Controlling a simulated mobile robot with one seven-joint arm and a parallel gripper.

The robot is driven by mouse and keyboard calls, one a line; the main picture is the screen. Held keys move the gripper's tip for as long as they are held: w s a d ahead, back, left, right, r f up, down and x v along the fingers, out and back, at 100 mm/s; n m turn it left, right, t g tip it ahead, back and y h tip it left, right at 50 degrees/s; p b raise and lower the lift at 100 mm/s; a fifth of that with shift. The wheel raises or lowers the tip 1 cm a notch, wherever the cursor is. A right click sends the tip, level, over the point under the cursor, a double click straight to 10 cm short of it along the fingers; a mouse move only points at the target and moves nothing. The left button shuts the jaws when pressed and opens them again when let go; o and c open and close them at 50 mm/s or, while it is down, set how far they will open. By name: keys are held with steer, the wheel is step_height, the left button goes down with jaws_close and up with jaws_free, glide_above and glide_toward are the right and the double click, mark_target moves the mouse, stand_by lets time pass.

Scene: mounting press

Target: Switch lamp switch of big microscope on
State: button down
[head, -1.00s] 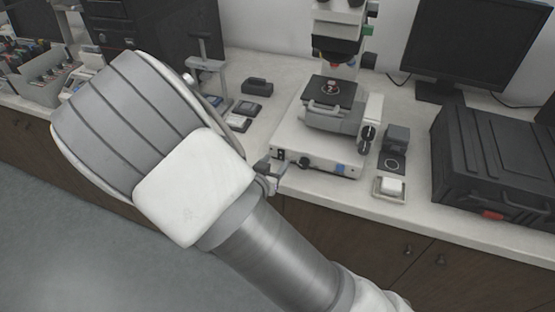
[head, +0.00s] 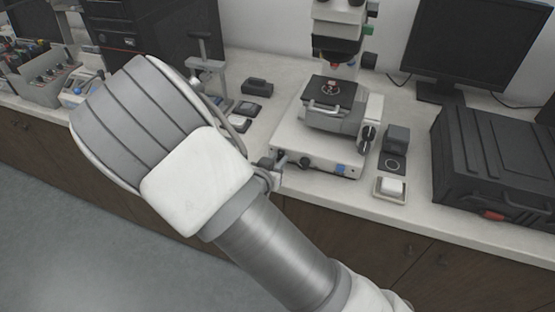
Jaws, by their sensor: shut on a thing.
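The big microscope (head: 336,90) stands on the bench at the back centre, with its broad white base (head: 322,160) toward me. The base's front face carries a dark round knob (head: 304,162) and a blue part (head: 340,169). My gripper (head: 280,161) is at the left end of this front face, small in view and partly hidden behind my wrist. Its jaws are shut on a small part there, apparently the lamp switch, which the fingers cover. I cannot see which way the switch is set.
A small dish with a white block (head: 391,187) and a dark box (head: 396,139) stand right of the base. A large black case (head: 494,160) is further right. Small dark boxes (head: 257,86) and a grey stand (head: 205,64) lie to the left.

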steer(key=f+t+b, duration=0.1)
steer(key=b, duration=0.1)
steer(key=shift+b, duration=0.35)
steer(key=shift+t+h+b, duration=0.5)
steer(key=shift+t+b, duration=0.3)
steer(key=shift+b, duration=0.35)
steer(key=shift+r, duration=0.1)
steer(key=c, duration=0.7)
jaws_free()
steer(key=shift+s, duration=0.15)
steer(key=p+v, duration=0.2)
steer(key=v, duration=1.5)
steer(key=shift+s, duration=0.1)
